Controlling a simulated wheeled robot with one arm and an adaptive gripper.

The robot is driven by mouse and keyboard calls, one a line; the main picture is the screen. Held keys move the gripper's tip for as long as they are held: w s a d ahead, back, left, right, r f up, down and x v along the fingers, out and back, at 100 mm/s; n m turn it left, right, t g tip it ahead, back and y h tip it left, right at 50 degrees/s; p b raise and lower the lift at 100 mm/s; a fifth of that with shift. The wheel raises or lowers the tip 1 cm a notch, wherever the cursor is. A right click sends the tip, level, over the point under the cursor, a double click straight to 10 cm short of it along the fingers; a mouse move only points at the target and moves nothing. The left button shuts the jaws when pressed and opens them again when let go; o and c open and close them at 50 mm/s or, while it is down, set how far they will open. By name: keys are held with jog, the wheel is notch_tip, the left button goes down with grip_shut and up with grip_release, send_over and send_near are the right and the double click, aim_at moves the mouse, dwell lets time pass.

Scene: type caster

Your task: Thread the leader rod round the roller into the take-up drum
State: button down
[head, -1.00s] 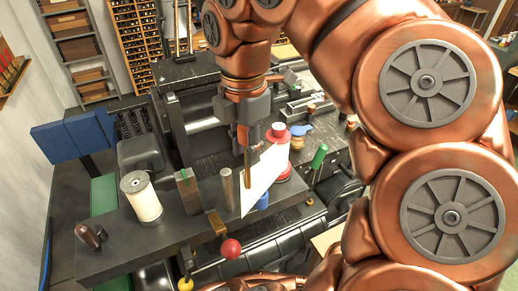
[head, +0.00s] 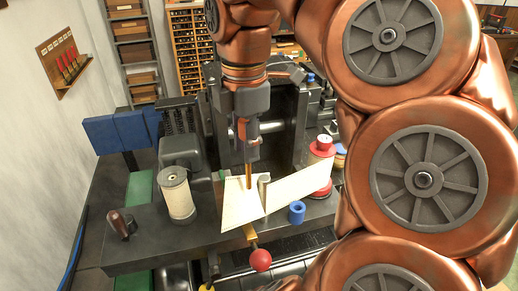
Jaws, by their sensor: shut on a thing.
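My gripper (head: 248,150) is shut on the upright brass leader rod (head: 248,177). A cream paper strip hangs from the rod; its near panel (head: 241,208) spreads below it. A second panel (head: 300,190) runs right to the red-flanged spool (head: 321,148). The grey roller post (head: 264,181) stands where the two panels meet, mostly hidden by paper. The cream drum with a grey top (head: 177,194), seemingly the take-up drum, stands upright at the left, apart from the rod. Its slot cannot be made out.
A crank with a dark wooden knob (head: 122,224) is left of the drum. A red ball knob (head: 260,260) is at the bench front. A green-topped block (head: 221,175) is partly hidden behind the paper.

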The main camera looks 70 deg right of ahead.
jog(key=w, duration=1.8)
jog(key=shift+w+a+f, duration=0.25)
dwell(0.5)
jog(key=shift+f, duration=0.35)
dwell(0.9)
jog(key=shift+f+b, duration=0.6)
jog(key=shift+f, duration=0.35)
jog(key=shift+f+b, duration=0.35)
jog(key=shift+f, duration=0.35)
jog(key=shift+f+b, duration=0.35)
jog(key=shift+b, duration=0.05)
